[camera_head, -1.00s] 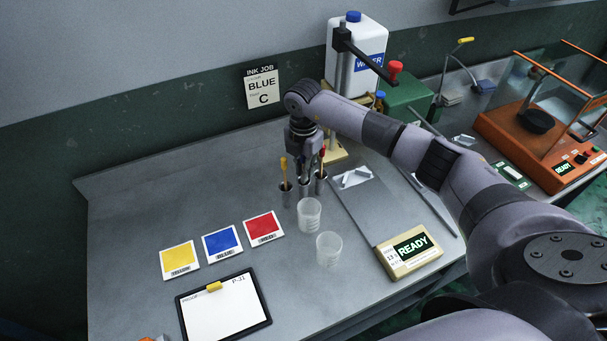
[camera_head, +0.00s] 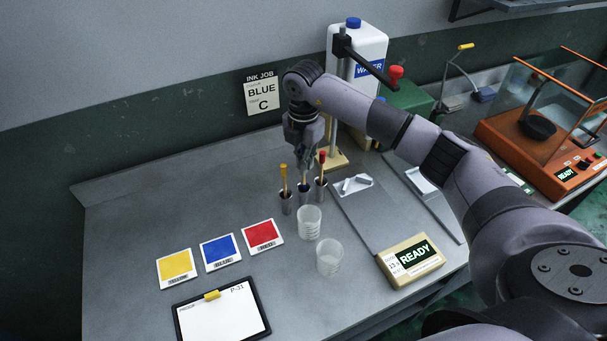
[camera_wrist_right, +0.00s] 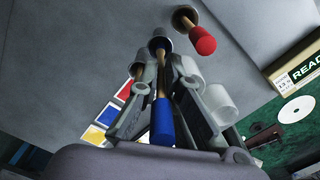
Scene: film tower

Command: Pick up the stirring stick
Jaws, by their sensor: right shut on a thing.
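Three metal tubes stand on the bench, holding sticks with coloured ends. The yellow-ended stick (camera_head: 284,171) is in the left tube and the red-ended stick (camera_head: 322,161) in the right one; the red one also shows in the right wrist view (camera_wrist_right: 203,39). My right gripper (camera_head: 304,172) is above the middle tube (camera_head: 304,199), pointing down. In the right wrist view, it is shut on the blue-ended stick (camera_wrist_right: 162,122), whose blue end lies near the palm. The stick's lower end reaches the tube's mouth; how deep it sits is hidden. My left gripper is not in view.
Two clear cups (camera_head: 308,223) (camera_head: 329,257) stand in front of the tubes. Colour cards (camera_head: 221,251) and a clipboard (camera_head: 221,316) lie front left. A grey tray (camera_head: 353,186), a READY box (camera_head: 410,259) and a water jug (camera_head: 371,48) are to the right.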

